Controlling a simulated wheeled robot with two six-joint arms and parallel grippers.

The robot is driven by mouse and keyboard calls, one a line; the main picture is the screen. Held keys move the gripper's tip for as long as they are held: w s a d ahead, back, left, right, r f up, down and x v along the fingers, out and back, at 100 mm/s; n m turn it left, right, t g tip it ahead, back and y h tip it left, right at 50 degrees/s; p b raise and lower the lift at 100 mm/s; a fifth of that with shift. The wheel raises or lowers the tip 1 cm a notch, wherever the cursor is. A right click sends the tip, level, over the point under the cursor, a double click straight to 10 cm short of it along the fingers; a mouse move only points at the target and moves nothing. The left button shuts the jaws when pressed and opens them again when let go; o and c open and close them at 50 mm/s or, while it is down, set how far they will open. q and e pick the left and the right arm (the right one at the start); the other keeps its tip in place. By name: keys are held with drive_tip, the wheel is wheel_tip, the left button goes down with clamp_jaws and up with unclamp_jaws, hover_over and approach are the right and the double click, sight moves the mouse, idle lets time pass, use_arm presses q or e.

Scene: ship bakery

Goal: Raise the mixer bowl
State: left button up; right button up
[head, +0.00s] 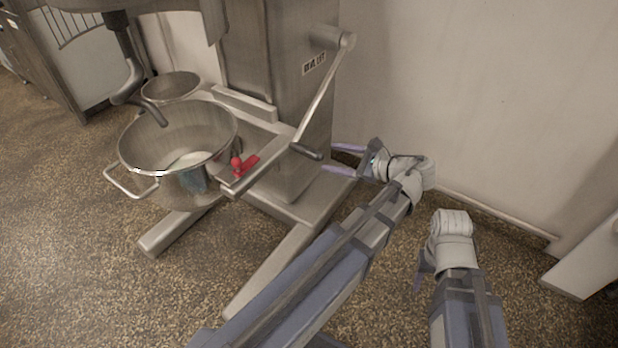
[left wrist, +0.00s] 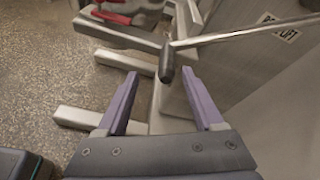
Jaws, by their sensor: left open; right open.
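The steel mixer bowl (head: 215,128) sits low in the mixer's support arms, with the grey hook (head: 150,108) over its rim. A red clamp (head: 240,167) is beside the bowl. The lift crank (head: 322,88) slants down from the column to a dark handle grip (head: 306,151). My left gripper (head: 343,159) is open and empty, to the right of the grip, with its fingers pointing at it. In the left wrist view, the grip (left wrist: 167,62) appears between and beyond the two purple fingertips. My right gripper (head: 418,270) is low at the right, open, mostly hidden by its wrist.
The mixer column (head: 275,95) bears a label near the crank. Its base legs (head: 265,270) spread over the speckled floor. A pale wall (head: 480,90) stands close behind my grippers. A second metal bowl (head: 172,85) is behind the mixer bowl. Floor at the left is clear.

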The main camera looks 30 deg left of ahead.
sight(309, 152)
use_arm(q)
drive_tip(key=shift+w+a+f+m+y+b, duration=0.45)
drive_tip(key=shift+a+f+y+b, duration=0.25)
drive_tip(key=shift+a+b, duration=0.8)
drive_tip(key=shift+w+a+f+m+y+b, duration=0.45)
drive_tip(key=shift+a+f+b, duration=0.3)
drive_tip(key=shift+a+b, duration=0.75)
drive_tip(key=shift+w+a+f+m+y+b, duration=0.6)
drive_tip(key=shift+a+b, duration=0.55)
drive_tip(key=shift+a, duration=0.7)
drive_tip(key=shift+s+f, duration=0.15)
use_arm(e)
wheel_tip(309, 152, down, 11)
use_arm(q)
clamp_jaws()
